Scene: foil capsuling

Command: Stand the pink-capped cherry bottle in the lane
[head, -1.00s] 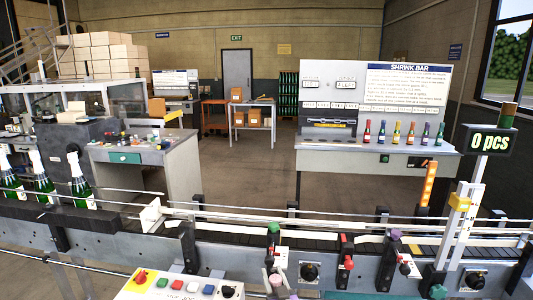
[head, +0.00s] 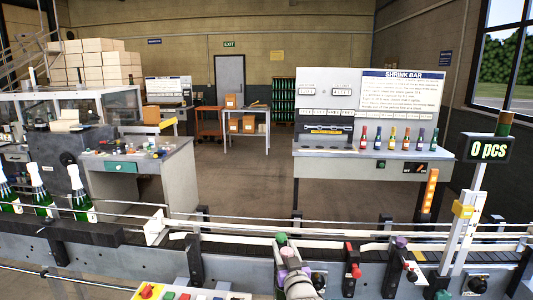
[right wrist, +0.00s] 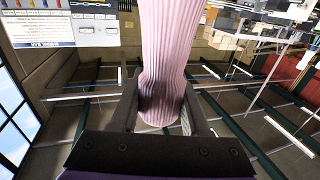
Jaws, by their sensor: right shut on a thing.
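In the right wrist view a pink ribbed foil cap (right wrist: 163,50) fills the upper middle. My right gripper (right wrist: 160,112) is shut on it, with one dark finger on each side. The bottle under the cap is not clearly visible. In the head view my right gripper (head: 296,283) shows at the bottom middle, at the conveyor's near side. The lane (head: 250,249) is the dark belt between pale rails on the conveyor. My left gripper is not in view.
White-capped green bottles (head: 42,192) stand on the conveyor at the left. A button panel (head: 190,293) is at the bottom. The shrink bar bench (head: 375,160) stands behind, with several small coloured bottles.

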